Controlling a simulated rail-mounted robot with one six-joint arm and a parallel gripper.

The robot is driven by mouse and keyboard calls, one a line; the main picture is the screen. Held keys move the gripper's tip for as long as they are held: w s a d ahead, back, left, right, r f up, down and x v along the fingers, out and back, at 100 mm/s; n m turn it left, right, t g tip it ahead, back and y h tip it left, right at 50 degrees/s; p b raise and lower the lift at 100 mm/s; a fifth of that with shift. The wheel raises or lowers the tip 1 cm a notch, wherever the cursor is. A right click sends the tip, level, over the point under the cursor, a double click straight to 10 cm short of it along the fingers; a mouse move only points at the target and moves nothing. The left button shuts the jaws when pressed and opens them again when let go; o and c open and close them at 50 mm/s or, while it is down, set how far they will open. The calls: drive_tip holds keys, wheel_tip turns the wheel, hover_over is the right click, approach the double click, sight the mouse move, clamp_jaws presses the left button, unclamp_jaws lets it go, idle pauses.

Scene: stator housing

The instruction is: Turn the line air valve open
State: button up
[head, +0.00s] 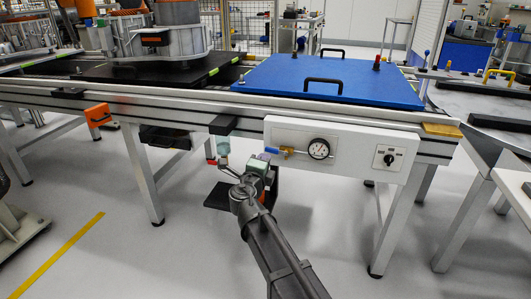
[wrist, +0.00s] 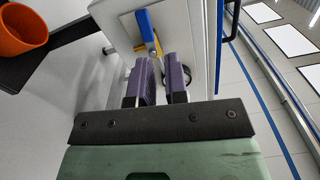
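The line air valve is a brass fitting with a blue lever (head: 271,150) on the white front panel (head: 345,132). The lever points left, in line with the brass pipe (head: 289,152), in the head view. In the wrist view the blue lever (wrist: 147,27) is just beyond my fingertips, with part of the brass body (wrist: 152,48) below it. My gripper (head: 259,167) is close in front of the valve, and its purple fingers (wrist: 160,66) stand apart with a gap between them. Nothing appears gripped. Whether a finger touches the lever, I cannot tell.
A round pressure gauge (head: 318,149) sits right of the valve, with a black rotary switch (head: 389,159) farther right. A blue plate (head: 320,78) with black handles covers the bench above. An orange container (wrist: 22,28) stands on a dark shelf at left in the wrist view.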

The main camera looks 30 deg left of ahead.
drive_tip(key=shift+m+h, duration=0.4)
drive_tip(key=shift+m, duration=0.1)
drive_tip(key=r+p, duration=0.2)
drive_tip(key=w+r+p, duration=0.1)
drive_tip(key=r+p, duration=0.1)
drive_tip(key=r, duration=0.1)
drive_tip(key=d+r+p, duration=0.1)
drive_tip(key=r+p, duration=0.1)
drive_tip(key=r, duration=0.1)
drive_tip(key=shift+w+d+r+p, duration=0.1)
drive_tip(key=shift+w+r+p, duration=0.1)
drive_tip(key=shift+w+p, duration=0.2)
clamp_jaws()
wheel_tip(320, 180, up, 6)
drive_tip(key=w+d+m+g+h+p, duration=0.15)
drive_tip(key=m+g+p, duration=0.25)
drive_tip(key=m+p, duration=0.9)
drive_tip(key=n+g+y+b, duration=0.2)
drive_tip(key=n+g+b, duration=0.3)
drive_tip(key=n, duration=2.8)
hover_over(276, 151)
drive_tip(key=s+a, duration=0.1)
wheel_tip(276, 151, down, 10)
drive_tip(key=f+b, duration=0.3)
drive_tip(key=shift+s+a+h+b, duration=0.15)
drive_tip(key=shift+s+h+b, duration=0.1)
drive_tip(key=shift+b, duration=0.05)
